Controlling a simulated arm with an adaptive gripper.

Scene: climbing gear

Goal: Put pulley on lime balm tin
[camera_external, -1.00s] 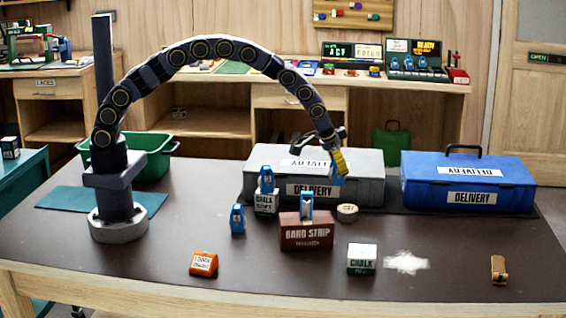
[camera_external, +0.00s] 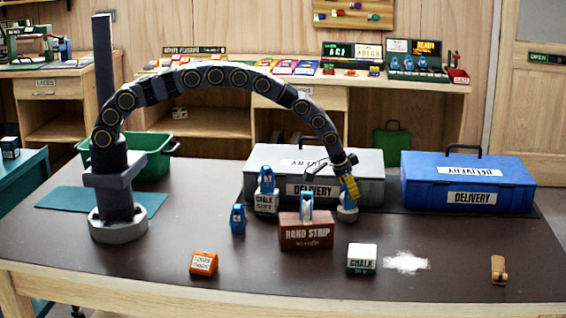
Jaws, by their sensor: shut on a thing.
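My gripper (camera_external: 350,190) has yellow fingers and is shut on a small blue thing, most likely the pulley (camera_external: 346,202), largely hidden by the fingers. It is low over a pale round tin (camera_external: 347,215), which seems to be the balm tin, in front of the grey delivery case. The held thing is right at the tin's top; I cannot tell whether they touch. Similar blue pieces stand on the chalk box (camera_external: 266,203), on the brown strip box (camera_external: 306,236), and on the table (camera_external: 238,219).
The grey case (camera_external: 365,185) stands close behind the tin, and a blue case (camera_external: 468,182) is at right. The brown box is just left of the tin. A white-and-green chalk block (camera_external: 361,258), white powder (camera_external: 407,262) and an orange block (camera_external: 204,262) lie in front.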

